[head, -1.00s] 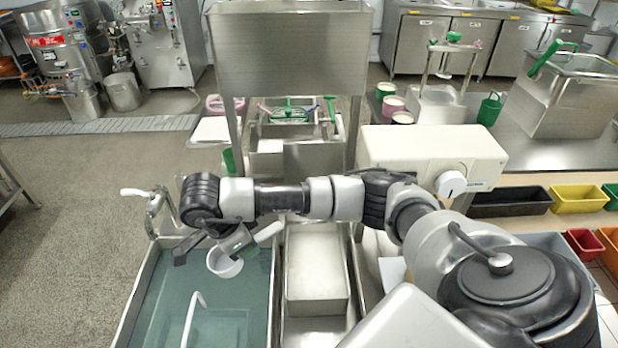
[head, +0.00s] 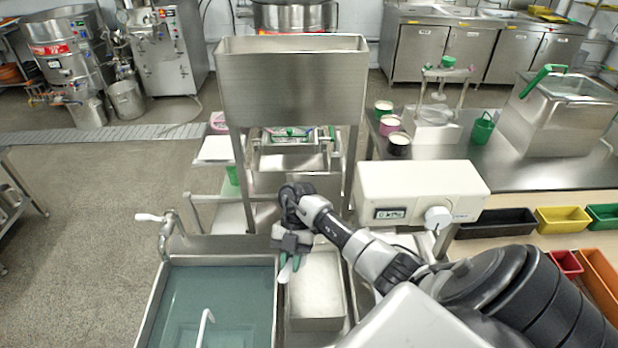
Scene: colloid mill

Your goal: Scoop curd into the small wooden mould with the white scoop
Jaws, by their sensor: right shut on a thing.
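My right gripper (head: 290,258) points down above the left edge of a narrow steel trough. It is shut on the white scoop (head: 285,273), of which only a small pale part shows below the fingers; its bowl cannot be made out. The trough (head: 317,285) has a pale, whitish inside; I cannot tell whether this is curd. I cannot make out the small wooden mould. My left gripper is not in view.
A steel basin of greenish liquid (head: 225,295), with a white bent rod (head: 205,325), lies left of the trough. A tall steel hopper (head: 290,85) stands behind. Open floor lies left.

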